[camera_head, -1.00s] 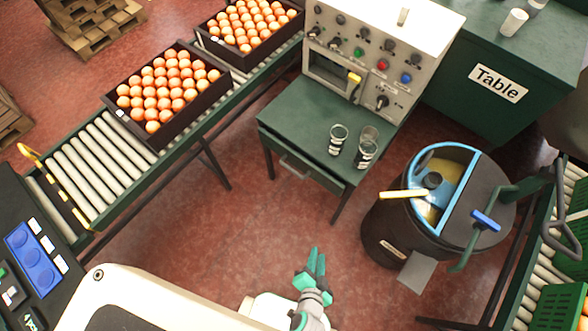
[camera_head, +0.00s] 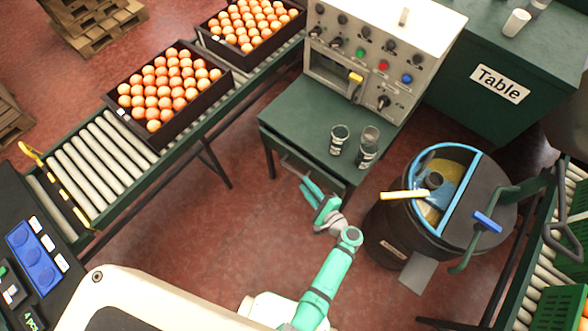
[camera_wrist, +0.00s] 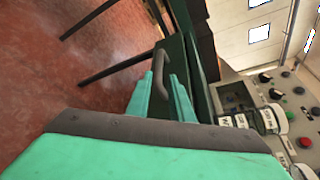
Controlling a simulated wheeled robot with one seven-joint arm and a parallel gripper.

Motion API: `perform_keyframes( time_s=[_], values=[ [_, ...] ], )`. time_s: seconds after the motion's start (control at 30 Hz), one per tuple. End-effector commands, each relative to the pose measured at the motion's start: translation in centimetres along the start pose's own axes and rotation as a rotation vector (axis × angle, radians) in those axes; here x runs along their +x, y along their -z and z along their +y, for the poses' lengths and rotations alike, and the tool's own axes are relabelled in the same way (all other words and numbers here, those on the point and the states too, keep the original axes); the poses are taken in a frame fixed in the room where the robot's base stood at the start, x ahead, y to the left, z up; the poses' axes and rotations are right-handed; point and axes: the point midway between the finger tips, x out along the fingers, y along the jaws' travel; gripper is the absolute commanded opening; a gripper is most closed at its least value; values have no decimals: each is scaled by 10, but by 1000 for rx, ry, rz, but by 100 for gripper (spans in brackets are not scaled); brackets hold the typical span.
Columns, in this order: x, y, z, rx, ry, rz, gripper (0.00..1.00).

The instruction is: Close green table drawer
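The green table (camera_head: 308,125) stands in the middle of the head view, below the control panel. Its drawer front (camera_head: 322,174) faces me under the tabletop; how far it is out is hard to tell. In the wrist view, the grey drawer handle (camera_wrist: 160,66) shows between and just beyond the two green fingertips of my gripper (camera_wrist: 162,84). The fingers are apart. Whether they touch the handle cannot be told.
A dark barrel (camera_head: 385,235) with a blue rim stands to the right of the table.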

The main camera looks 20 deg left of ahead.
Motion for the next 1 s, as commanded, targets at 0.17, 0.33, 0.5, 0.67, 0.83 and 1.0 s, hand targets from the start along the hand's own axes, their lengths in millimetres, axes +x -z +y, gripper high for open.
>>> perform_keyframes(
  time_s=[0.17,0.33,0.5,0.67,0.83,1.0],
  values=[
    [22,-1,0,0,-2,-3,20],
    [51,2,-1,0,2,3,20],
    [77,3,-1,1,2,6,20],
    [94,4,-1,1,3,7,20],
    [101,3,-1,1,2,8,20],
    [102,3,0,0,1,7,20]
  ],
)
